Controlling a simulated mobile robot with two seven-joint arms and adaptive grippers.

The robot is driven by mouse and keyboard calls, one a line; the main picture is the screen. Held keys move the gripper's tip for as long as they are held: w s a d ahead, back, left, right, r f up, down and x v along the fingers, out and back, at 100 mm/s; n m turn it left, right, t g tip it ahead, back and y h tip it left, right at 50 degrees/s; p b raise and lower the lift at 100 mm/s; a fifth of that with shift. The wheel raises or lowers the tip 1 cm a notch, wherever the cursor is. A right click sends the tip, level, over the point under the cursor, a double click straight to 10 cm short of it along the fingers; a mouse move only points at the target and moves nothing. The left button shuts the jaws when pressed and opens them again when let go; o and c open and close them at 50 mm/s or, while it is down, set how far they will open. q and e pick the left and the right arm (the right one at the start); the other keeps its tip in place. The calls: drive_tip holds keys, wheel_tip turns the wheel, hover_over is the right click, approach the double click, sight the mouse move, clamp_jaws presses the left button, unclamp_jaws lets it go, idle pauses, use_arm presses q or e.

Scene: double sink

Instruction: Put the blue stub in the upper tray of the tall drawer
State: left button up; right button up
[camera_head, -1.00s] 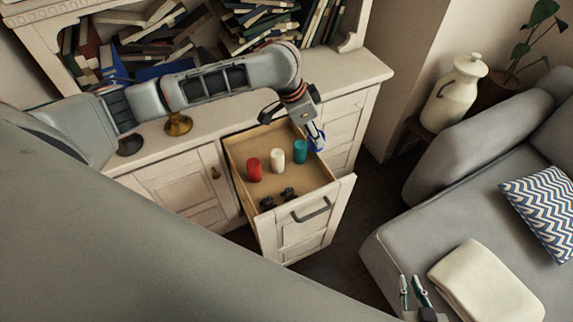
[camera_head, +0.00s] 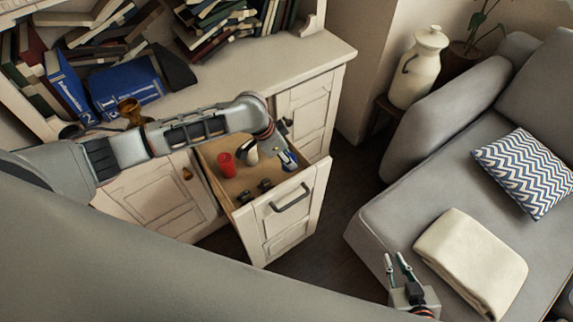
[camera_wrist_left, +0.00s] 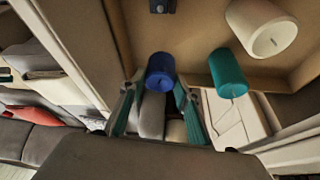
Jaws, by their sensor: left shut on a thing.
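My left gripper (camera_head: 286,156) is shut on the blue stub (camera_head: 289,162), at the right side of the open tall drawer (camera_head: 285,215). In the left wrist view the blue stub (camera_wrist_left: 160,72) sits between the fingertips. Whether the stub touches the tray cannot be told. My right gripper (camera_head: 396,265) is open and empty, low in the head view, away from the drawer.
A red stub (camera_head: 226,164) and a white stub (camera_head: 249,157) stand in the tray. A teal stub (camera_wrist_left: 228,73) is close to the blue one. Small black items (camera_head: 245,197) lie near the drawer front. A grey sofa (camera_head: 380,225) stands at the right.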

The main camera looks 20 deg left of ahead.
use_arm(q)
wheel_tip(320, 180, down, 4)
drive_tip(key=shift+f+b, duration=0.1)
drive_tip(key=shift+b, duration=0.4)
drive_tip(key=o, duration=1.1)
drive_tip(key=shift+o, duration=0.2)
